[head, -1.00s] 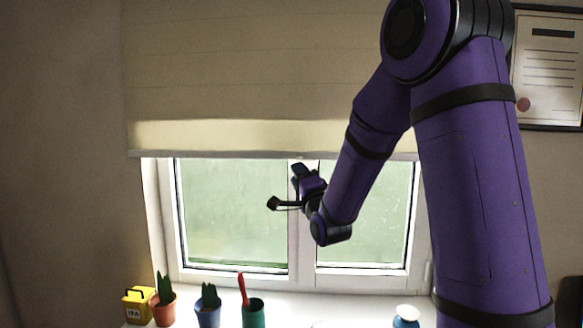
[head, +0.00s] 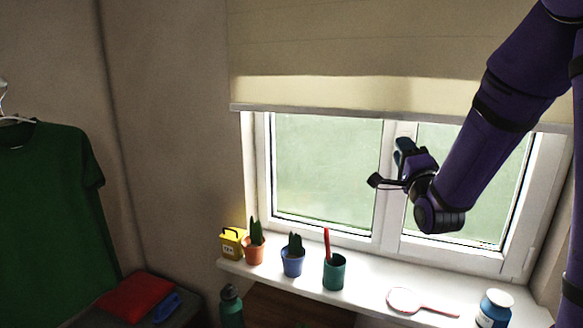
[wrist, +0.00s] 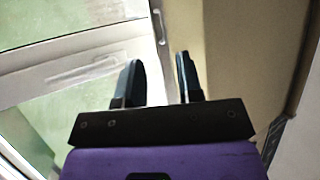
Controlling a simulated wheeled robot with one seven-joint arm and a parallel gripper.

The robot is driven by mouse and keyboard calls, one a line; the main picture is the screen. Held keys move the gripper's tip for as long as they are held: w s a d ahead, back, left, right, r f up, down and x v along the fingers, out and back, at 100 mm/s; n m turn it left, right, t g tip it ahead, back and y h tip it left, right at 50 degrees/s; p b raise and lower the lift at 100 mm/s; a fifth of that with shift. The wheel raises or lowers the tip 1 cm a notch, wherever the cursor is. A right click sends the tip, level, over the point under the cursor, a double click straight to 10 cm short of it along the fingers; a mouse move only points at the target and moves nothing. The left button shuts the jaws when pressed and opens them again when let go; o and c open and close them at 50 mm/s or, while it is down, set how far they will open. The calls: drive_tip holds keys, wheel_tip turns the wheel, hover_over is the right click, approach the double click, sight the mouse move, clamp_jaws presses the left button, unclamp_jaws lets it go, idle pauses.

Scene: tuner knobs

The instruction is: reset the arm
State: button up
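My gripper (head: 404,152) is raised in front of the window, well above the sill, at the end of my purple arm. In the wrist view, its two dark fingers (wrist: 160,82) stand apart with a clear gap between them. Nothing is between the fingers. The window frame and the wall beside it show beyond them. No tuner knobs show in either view.
The white sill (head: 365,302) holds a yellow tin (head: 232,244), two potted plants, a green cup (head: 334,272), a red-rimmed hand mirror (head: 405,301) and a blue jar (head: 494,310). A green shirt (head: 45,220) hangs at left. Air around the gripper looks free.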

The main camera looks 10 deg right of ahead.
drive_tip(key=s+a+f+n+g, duration=0.1)
drive_tip(key=s+a+n+g, duration=0.3)
drive_tip(key=s+n+g, duration=0.4)
drive_tip(key=s+a+n+g+y, duration=0.1)
drive_tip(key=s+a+n+g, duration=0.3)
drive_tip(key=s, duration=1.8)
drive_tip(key=n+g, duration=0.4)
drive_tip(key=g, duration=0.2)
drive_tip(key=shift+f+y, duration=0.3)
drive_tip(key=shift+f, duration=0.1)
